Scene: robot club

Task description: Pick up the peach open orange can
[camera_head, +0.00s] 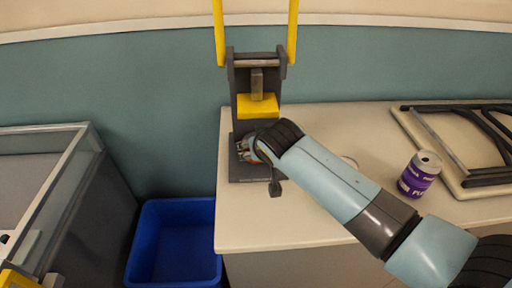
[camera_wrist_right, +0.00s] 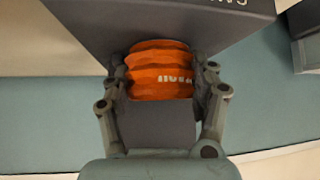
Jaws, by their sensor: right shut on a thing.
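An orange can with ridged, crumpled-looking sides and pale lettering (camera_wrist_right: 160,68) shows in the right wrist view, between the two fingers of my right gripper (camera_wrist_right: 160,80). The fingers are shut on it, one on each side. In the head view my right gripper (camera_head: 250,150) is at the base of the dark can crusher, and only a sliver of orange shows there. The can's ends are hidden. My left gripper is not in view.
The dark can crusher (camera_head: 241,105) with a yellow block (camera_head: 258,106) and yellow handles stands at the table's left end. A purple can (camera_head: 419,174) stands on the table (camera_head: 300,231) at right, near a dark frame (camera_head: 455,145). A blue bin (camera_head: 175,245) is on the floor.

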